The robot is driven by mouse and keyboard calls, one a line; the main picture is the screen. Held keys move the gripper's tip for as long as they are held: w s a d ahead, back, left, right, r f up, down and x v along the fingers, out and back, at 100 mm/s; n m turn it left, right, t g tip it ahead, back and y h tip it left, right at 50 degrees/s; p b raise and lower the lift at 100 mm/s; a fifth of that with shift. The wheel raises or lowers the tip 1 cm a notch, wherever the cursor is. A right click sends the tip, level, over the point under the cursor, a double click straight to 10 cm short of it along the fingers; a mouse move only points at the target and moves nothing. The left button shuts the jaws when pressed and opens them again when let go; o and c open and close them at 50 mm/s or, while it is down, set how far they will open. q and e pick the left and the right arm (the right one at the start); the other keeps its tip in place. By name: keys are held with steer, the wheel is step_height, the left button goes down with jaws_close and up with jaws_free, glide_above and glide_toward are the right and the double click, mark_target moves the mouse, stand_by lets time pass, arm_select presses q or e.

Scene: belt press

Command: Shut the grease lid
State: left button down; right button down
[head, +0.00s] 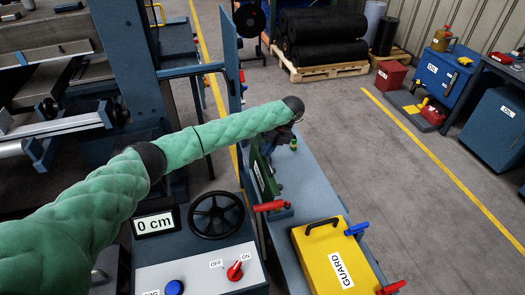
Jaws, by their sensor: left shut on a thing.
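My left arm, in green padding, reaches across from the left. My left gripper (283,140) is at its far end, small and partly hidden by the wrist. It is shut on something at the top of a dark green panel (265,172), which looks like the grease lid. The panel stands upright, edge-on to me, at the left side of the blue-grey bench top. A small bright green part (294,145) shows just right of the gripper. The exact contact is hard to see. My right gripper is not in view.
A yellow guard (330,258) with a black handle lies on the bench, with blue and red clamp handles beside it. A red lever (270,206) sticks out below the panel. A black handwheel (217,216) and a switch panel (205,272) are nearer. Open floor lies right.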

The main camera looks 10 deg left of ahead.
arm_select(q)
steer(key=shift+d+f, duration=0.2)
steer(key=shift+f, duration=0.05)
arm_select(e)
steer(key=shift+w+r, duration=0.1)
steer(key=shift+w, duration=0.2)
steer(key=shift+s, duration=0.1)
arm_select(q)
steer(key=c, duration=1.5)
jaws_free()
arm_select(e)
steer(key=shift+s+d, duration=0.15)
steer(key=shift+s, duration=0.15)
arm_select(q)
steer(key=shift+r, duration=0.2)
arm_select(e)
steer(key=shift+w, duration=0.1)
